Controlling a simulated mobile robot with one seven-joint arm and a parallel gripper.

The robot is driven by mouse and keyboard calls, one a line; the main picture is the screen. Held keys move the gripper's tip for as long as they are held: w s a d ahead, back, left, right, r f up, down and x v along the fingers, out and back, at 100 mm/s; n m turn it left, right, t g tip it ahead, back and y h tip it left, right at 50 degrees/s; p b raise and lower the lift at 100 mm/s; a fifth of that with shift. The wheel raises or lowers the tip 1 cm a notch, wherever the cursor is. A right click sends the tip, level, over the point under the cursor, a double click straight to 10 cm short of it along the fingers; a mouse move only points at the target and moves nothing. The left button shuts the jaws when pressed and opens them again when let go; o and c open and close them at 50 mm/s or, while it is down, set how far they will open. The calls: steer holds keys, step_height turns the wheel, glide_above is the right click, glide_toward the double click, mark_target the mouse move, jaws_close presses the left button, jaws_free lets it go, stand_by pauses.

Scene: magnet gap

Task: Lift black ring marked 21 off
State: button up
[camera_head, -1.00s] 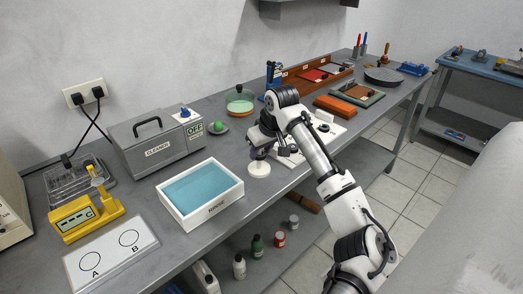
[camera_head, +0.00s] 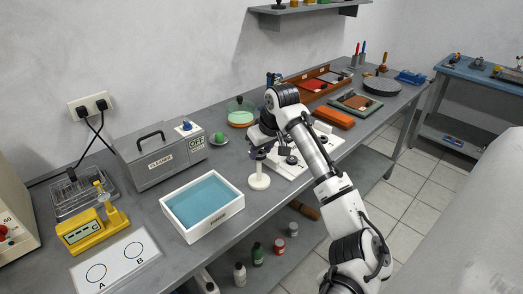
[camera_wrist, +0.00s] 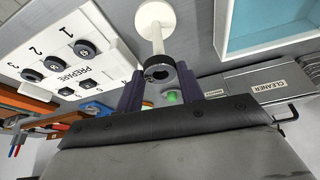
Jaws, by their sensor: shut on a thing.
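My gripper (camera_wrist: 159,88) is shut on a black ring (camera_wrist: 158,72), one dark finger on each side of it. Part of a pale mark shows on the ring, too small to read surely. A white post on a round base (camera_wrist: 155,14) stands just beyond the ring in the wrist view. In the head view the post's base (camera_head: 259,181) and much of its shaft are bare below my gripper (camera_head: 257,154). The ring is at or above the post's upper end. I cannot tell whether it is clear of the tip.
A white PREPARE board (camera_wrist: 70,60) with several black pieces lies beside the post. A white tray with a blue inside (camera_head: 168,210) stands on the other side.

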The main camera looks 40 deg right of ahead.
steer(key=shift+r+p, duration=0.75)
steer(key=shift+r, duration=0.4)
steer(key=shift+w, duration=0.15)
